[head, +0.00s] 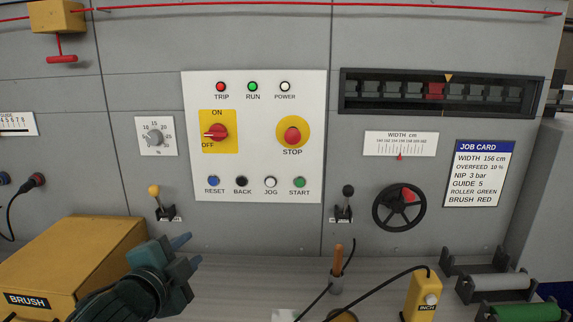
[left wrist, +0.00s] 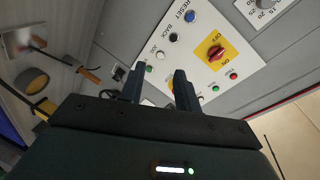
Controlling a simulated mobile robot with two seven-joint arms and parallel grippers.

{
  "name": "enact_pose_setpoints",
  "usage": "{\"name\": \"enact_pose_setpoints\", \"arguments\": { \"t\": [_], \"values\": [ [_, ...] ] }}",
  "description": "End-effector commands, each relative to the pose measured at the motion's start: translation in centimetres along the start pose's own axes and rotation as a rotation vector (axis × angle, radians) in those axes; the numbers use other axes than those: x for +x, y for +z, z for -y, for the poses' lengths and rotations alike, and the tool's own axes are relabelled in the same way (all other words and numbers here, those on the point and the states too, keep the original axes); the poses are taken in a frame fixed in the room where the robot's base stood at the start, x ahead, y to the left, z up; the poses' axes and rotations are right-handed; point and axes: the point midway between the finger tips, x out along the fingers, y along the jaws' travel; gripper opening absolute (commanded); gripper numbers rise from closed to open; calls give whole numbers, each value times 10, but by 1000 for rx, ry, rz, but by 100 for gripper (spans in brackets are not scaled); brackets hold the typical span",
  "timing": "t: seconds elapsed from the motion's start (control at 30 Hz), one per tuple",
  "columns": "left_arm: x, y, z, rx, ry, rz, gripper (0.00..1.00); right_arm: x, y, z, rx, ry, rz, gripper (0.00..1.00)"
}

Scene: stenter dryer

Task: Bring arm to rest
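My left gripper (head: 191,250) is low in the head view, in front of the grey machine face and right of the yellow BRUSH box (head: 75,262). Its two blue-grey fingers point right and stand apart with nothing between them. In the left wrist view the same fingers (left wrist: 157,82) are spread and empty, with the white control panel (left wrist: 200,45) beyond them. In the head view the control panel (head: 255,185) is above and right of the gripper, clear of it. My right gripper is in neither view.
A yellow-knobbed lever (head: 155,192) is above the gripper. To the right are a black-knobbed lever (head: 347,192), a handwheel (head: 399,206), a wooden-handled tool (head: 337,265), a yellow INCH pendant (head: 424,295) with a cable, and rollers (head: 525,312). The ledge (head: 240,285) between gripper and tool is bare.

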Motion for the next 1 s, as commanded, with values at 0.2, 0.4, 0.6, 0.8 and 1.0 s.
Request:
{"name": "enact_pose_setpoints", "arguments": {
  "t": [0.2, 0.4, 0.6, 0.8, 1.0],
  "values": [
    [-10, 33, -138, -400, 190, 32, 33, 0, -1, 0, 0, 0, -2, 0],
    [-63, 66, -266, -803, 309, 159, 33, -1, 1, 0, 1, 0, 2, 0],
    [-123, 85, -343, -1063, 345, 291, 33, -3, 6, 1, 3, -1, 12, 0],
    [-144, 90, -363, -1138, 345, 335, 33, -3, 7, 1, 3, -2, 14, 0],
    [-144, 90, -363, -1138, 345, 335, 33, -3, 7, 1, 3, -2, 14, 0]
  ]
}}
